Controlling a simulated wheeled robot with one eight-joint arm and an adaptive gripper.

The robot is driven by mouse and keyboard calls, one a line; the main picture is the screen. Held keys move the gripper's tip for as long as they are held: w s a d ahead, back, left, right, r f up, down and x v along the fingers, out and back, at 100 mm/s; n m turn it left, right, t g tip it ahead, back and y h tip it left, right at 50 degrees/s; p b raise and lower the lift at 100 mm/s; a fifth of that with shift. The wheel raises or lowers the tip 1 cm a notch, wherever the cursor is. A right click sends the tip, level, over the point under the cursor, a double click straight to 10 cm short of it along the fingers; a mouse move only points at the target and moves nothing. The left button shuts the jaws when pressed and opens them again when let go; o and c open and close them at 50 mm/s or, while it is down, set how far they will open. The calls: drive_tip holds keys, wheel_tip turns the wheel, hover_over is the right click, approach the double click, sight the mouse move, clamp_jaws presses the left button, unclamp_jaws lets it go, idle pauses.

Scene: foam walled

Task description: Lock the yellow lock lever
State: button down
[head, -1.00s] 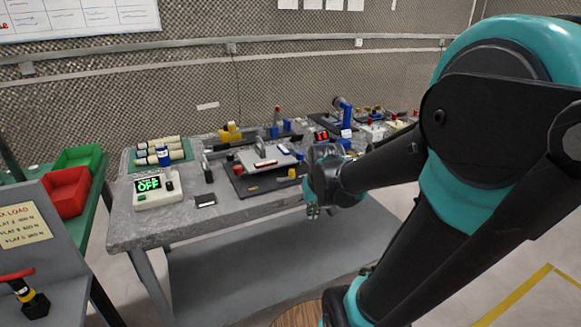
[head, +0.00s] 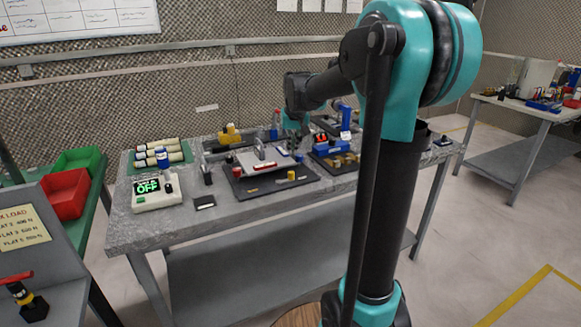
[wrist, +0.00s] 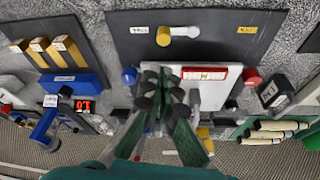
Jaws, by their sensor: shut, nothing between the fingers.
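The yellow lock lever appears in the wrist view as a yellow knob (wrist: 163,36) with a pale arm pointing right, on a dark base plate (wrist: 225,48) with a label on each side. In the head view the yellow knob (head: 291,175) stands at the front right of the dark plate (head: 248,184). My gripper (wrist: 163,88) is shut and empty, its fingers in front of the white block (wrist: 205,95) and apart from the knob in the picture. In the head view my gripper (head: 296,127) is above the back of the plate, partly hard to make out.
The white block carries a red-and-white labelled bar (wrist: 205,73); a blue knob (wrist: 129,75) and a red knob (wrist: 251,77) flank it. A blue fixture with a red display (head: 322,140) stands right. A box reading OFF (head: 155,190) stands left. The bench's front strip is clear.

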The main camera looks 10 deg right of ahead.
drive_tip(key=x, duration=1)
idle(0.4)
